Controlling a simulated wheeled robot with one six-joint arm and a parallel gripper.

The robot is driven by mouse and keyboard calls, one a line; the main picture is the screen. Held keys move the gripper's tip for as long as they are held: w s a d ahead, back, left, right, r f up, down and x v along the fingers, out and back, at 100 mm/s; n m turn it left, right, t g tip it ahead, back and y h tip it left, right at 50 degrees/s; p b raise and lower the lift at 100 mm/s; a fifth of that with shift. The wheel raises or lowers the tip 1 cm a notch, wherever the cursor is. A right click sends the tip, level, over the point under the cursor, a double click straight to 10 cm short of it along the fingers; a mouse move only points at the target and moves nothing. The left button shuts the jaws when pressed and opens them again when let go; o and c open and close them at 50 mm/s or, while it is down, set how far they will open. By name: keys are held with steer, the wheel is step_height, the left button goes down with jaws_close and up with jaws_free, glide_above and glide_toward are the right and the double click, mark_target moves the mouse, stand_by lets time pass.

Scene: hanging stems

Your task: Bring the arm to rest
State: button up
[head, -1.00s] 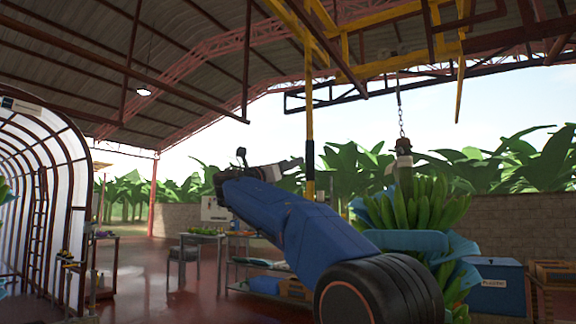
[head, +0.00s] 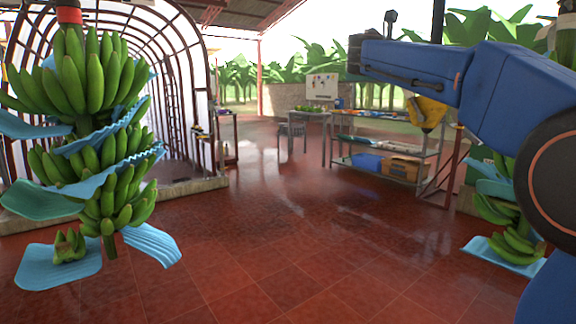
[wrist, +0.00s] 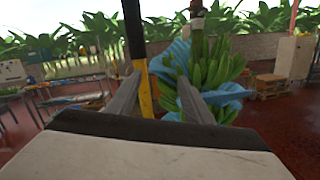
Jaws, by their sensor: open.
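My blue arm (head: 425,70) reaches in from the right edge of the head view, and its far end lies at the upper middle. My gripper's fingers are not clear in the head view. In the wrist view my gripper (wrist: 160,72) shows two grey fingers spread apart with nothing held between them. A yellow and black post (wrist: 143,88) shows in the gap between the fingers. A hanging green banana bunch with blue sheets (wrist: 212,72) is beyond the right finger.
A large banana bunch (head: 105,85) with blue sheets hangs at the left. Another bunch (head: 510,210) hangs at the right, partly behind my arm. A metal shelf table (head: 385,150) and an arched tunnel frame (head: 165,90) stand farther back. The red tiled floor between is open.

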steer(key=s+f+m+g+y, duration=0.1)
steer(key=s+f+m+y, duration=0.2)
steer(key=s+f, duration=0.45)
steer(key=s+d+f+m+g+y, duration=0.15)
steer(key=s+f, duration=0.35)
steer(key=f, duration=0.6)
steer(key=s+a+f+m+y, duration=0.1)
steer(key=s+f+m+y, duration=0.4)
steer(key=f, duration=0.4)
steer(key=s+a+f+m+y, duration=0.2)
steer(key=s+a+f+m, duration=0.1)
steer(key=s+f, duration=0.5)
steer(key=s+a+f+m+g+y, duration=0.1)
steer(key=s+a+f+m+y, duration=0.2)
steer(key=s+f, duration=0.6)
steer(key=s+a+f+m+g+y, duration=0.1)
steer(key=s+a+f+m, duration=0.4)
steer(key=f, duration=0.8)
steer(key=s+a+y, duration=0.1)
steer(key=s, duration=0.2)
steer(key=shift+s+f, duration=0.3)
steer(key=shift+s, duration=0.1)
steer(key=shift+m+y, duration=0.25)
